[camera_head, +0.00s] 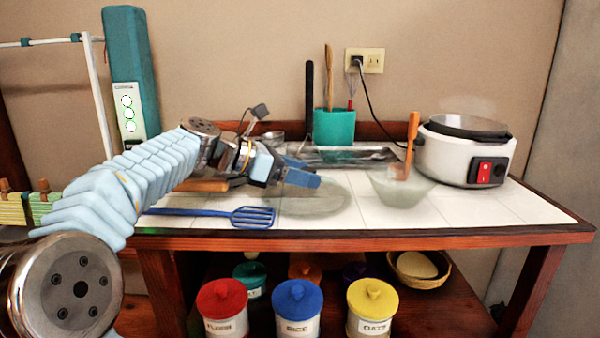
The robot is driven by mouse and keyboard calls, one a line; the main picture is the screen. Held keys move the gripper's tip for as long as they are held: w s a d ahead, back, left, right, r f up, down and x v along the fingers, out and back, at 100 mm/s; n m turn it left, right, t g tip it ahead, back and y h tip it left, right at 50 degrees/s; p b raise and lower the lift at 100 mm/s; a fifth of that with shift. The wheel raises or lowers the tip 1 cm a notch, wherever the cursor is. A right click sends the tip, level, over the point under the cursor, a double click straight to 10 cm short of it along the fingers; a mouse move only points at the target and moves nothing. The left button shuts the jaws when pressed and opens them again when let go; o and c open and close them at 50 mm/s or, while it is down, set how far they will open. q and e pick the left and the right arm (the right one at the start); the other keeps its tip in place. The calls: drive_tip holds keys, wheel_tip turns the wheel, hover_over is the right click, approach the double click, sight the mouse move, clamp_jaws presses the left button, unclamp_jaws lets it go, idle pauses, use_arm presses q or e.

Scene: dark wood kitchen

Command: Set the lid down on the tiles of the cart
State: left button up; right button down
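A round, see-through glass lid (322,205) is over the white tiles (400,227) of the cart, left of the glass bowl. It looks flat and level, at or very close to the tile surface; I cannot tell whether it touches. My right gripper is not in view.
A blue slotted spatula (252,217) lies at the front left. A glass bowl (395,190) with an orange-handled utensil (411,140) stands right of the lid, before the white cooker (464,155). A teal utensil holder (334,127) and metal tray (360,156) are behind. The front right tiles are clear.

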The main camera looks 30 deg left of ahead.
use_arm(q)
drive_tip(key=shift+s+a+r, duration=0.15)
drive_tip(key=shift+a+r, duration=0.05)
drive_tip(key=v, duration=1.1)
drive_tip(key=shift+s+a+r+p, duration=0.15)
drive_tip(key=shift+s+p, duration=0.05)
drive_tip(key=shift+p, duration=0.2)
